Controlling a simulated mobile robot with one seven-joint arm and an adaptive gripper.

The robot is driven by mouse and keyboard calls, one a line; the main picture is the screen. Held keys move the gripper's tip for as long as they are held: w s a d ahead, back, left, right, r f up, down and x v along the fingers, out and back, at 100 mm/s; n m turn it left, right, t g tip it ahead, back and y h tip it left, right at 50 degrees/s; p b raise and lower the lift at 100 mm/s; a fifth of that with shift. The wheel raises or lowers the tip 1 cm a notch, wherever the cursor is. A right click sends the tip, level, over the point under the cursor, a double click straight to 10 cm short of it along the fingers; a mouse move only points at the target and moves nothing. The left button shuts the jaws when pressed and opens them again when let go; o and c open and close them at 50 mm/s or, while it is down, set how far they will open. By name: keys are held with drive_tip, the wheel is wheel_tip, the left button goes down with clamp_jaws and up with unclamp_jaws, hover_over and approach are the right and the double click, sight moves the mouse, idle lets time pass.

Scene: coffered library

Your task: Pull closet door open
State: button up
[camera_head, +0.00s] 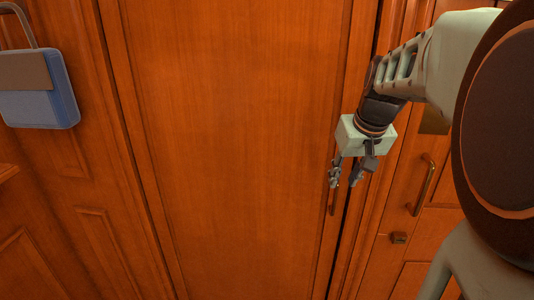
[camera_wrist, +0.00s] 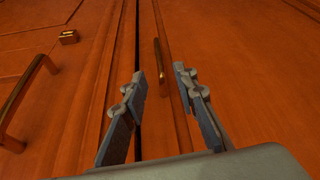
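The closet door (camera_head: 235,150) is a tall orange-brown wooden panel filling the middle of the head view; it also shows in the wrist view (camera_wrist: 225,50). Its slim brass handle (camera_head: 333,202) is upright near the door's right edge, partly hidden by my gripper in the head view. In the wrist view the handle (camera_wrist: 159,60) appears between and beyond my fingertips. A dark gap runs along the door's handle-side edge. My gripper (camera_head: 347,178) is open, with its fingers (camera_wrist: 160,82) spread on either side of the handle's line. I cannot tell whether either finger touches it.
A second brass handle (camera_head: 423,185) and a small square brass fitting (camera_head: 399,238) are on the panelling right of the door; they show at left in the wrist view. A blue and brown bag (camera_head: 38,88) hangs at the far left. The door's front is clear.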

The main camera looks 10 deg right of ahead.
sight(337, 194)
drive_tip(key=x, duration=0.9)
drive_tip(key=shift+f, duration=0.2)
drive_tip(key=shift+c, duration=0.3)
clamp_jaws()
